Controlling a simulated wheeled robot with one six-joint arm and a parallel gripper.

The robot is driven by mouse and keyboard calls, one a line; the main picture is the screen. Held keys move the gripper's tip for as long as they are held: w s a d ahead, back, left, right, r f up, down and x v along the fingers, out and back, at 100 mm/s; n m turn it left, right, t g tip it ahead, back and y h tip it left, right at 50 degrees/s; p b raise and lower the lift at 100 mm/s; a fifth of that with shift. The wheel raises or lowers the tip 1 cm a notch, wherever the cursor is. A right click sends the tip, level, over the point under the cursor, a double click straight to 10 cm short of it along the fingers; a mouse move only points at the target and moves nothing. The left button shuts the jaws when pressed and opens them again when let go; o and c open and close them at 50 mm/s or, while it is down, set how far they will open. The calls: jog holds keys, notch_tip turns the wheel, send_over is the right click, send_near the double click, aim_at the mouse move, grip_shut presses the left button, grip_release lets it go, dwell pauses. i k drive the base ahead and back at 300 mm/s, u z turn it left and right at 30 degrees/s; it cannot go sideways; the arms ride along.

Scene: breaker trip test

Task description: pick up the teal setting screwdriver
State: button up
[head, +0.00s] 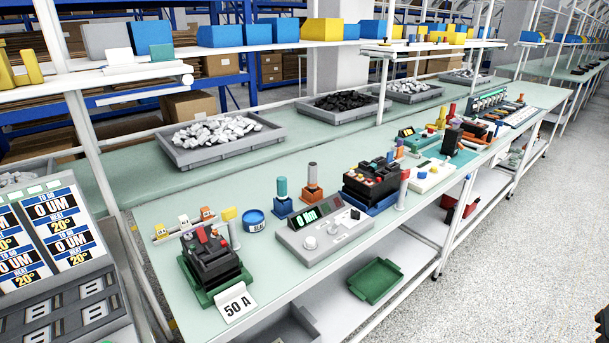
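The teal setting screwdriver (282,187) stands upright on the workbench, its teal handle up and its lower end hidden in a small blue holder (283,208). To its right, a grey-handled tool (312,174) stands in an orange holder (313,194). I cannot make out my gripper in the head view. Only a dark shape is cut off at the lower right edge, and I cannot tell what it is.
In front of the holders is a grey test unit (325,234) with a green display. A black breaker (209,258) sits on a green base at left, near a "50 A" card (235,303). A blue tape roll (253,220) lies between. Another breaker (372,183) stands right.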

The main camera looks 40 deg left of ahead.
aim_at(282, 181)
jog(key=u, duration=0.3)
jog(key=i, duration=0.9)
jog(key=u, duration=1.4)
jog(key=i, duration=0.75)
jog(key=u, duration=0.9)
